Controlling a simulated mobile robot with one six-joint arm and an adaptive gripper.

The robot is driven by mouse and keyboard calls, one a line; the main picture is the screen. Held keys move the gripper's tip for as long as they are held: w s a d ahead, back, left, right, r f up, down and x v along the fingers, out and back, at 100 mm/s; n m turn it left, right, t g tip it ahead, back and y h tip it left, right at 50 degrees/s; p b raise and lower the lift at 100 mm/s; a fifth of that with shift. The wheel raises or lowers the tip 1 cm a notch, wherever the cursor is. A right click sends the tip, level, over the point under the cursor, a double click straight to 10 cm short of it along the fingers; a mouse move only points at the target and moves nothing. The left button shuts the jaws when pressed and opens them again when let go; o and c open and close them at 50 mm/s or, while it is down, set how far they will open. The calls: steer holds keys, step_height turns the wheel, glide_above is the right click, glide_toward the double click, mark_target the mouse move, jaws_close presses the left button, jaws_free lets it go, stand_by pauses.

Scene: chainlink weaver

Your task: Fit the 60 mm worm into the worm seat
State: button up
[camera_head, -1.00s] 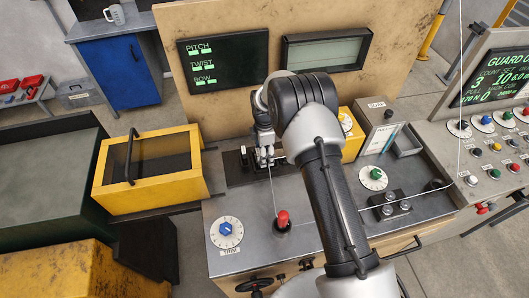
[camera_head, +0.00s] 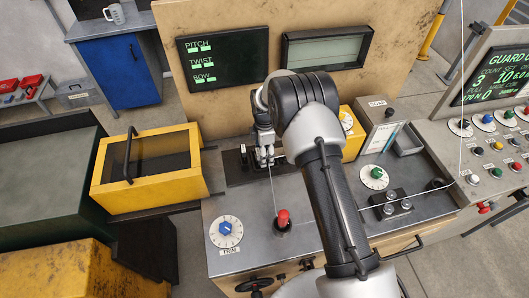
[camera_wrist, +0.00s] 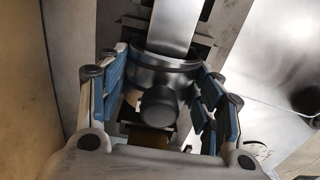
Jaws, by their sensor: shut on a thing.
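My gripper (camera_head: 265,156) is low over the dark fixture area at the back of the grey bench, pointing down. In the wrist view the gripper (camera_wrist: 160,78) has its blue-padded fingers closed in on both sides of a round metal part (camera_wrist: 163,73) with a dark round end facing the camera. This is likely the 60 mm worm, but no marking shows. A flat bright metal strip stands out beyond it. The worm seat cannot be clearly told apart; the dark fixture (camera_head: 233,162) beside the gripper is partly hidden by my arm. Contact between part and fixture cannot be told.
A yellow box guard (camera_head: 170,204) with a black handle stands left of the bench. A red-topped lever (camera_head: 283,217), a blue TRIM dial (camera_head: 226,230), a green dial (camera_head: 374,176) and a roller block (camera_head: 390,206) stand on the bench. A backboard with screens rises behind.

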steer(key=o, duration=1.4)
steer(key=shift+o, duration=0.2)
steer(key=shift+r, duration=0.15)
steer(key=shift+r+p, duration=1.85)
steer(key=shift+r, duration=2.05)
steer(key=shift+s+f, duration=0.1)
